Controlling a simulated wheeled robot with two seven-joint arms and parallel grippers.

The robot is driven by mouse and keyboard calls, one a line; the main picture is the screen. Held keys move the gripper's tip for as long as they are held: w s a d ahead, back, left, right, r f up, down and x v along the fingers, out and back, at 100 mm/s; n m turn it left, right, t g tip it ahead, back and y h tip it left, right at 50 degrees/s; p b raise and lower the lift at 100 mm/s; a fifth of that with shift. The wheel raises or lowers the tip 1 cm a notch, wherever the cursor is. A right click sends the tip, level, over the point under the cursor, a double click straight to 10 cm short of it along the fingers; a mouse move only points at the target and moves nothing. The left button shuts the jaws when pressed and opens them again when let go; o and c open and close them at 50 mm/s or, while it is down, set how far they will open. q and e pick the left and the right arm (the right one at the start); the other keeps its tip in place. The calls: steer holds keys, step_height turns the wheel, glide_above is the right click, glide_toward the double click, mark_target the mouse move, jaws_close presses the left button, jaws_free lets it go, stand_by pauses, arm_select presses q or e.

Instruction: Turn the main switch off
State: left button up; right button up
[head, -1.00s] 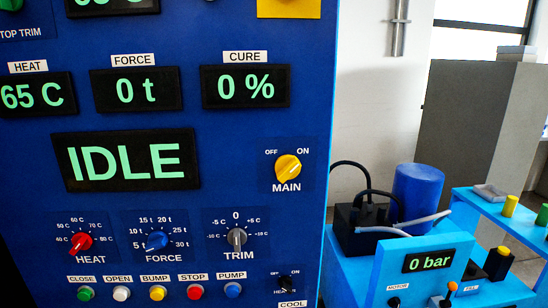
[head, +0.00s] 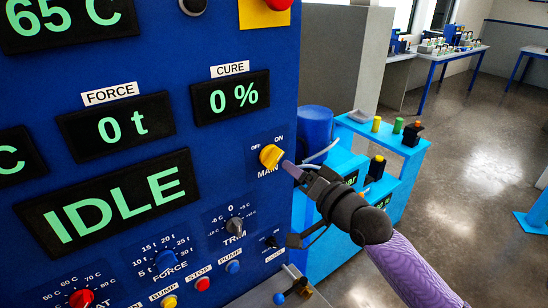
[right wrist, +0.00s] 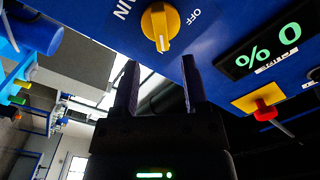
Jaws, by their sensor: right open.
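The main switch (head: 271,156) is a yellow knob on the blue panel, with OFF at its upper left, ON at its upper right and MAIN below. It also shows in the right wrist view (right wrist: 158,29), where its white mark points away from the OFF label, to the ON side. My right gripper (head: 289,168) reaches in from the right, its fingertips close to the knob. In the right wrist view its two fingers (right wrist: 161,76) are apart and empty, with the knob just beyond the tips, seemingly not touched. My left gripper is out of view.
The display reads IDLE (head: 112,202). A TRIM knob (head: 234,226) and a row of coloured buttons sit below the switch. A red button (right wrist: 265,110) on a yellow plate is above it. A light-blue stand (head: 400,150) is behind my right gripper; open floor lies right.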

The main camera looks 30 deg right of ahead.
mark_target(278, 159)
steer(key=w, duration=0.5)
steer(key=shift+w+a, duration=0.2)
steer(key=shift+a, duration=0.1)
jaws_close()
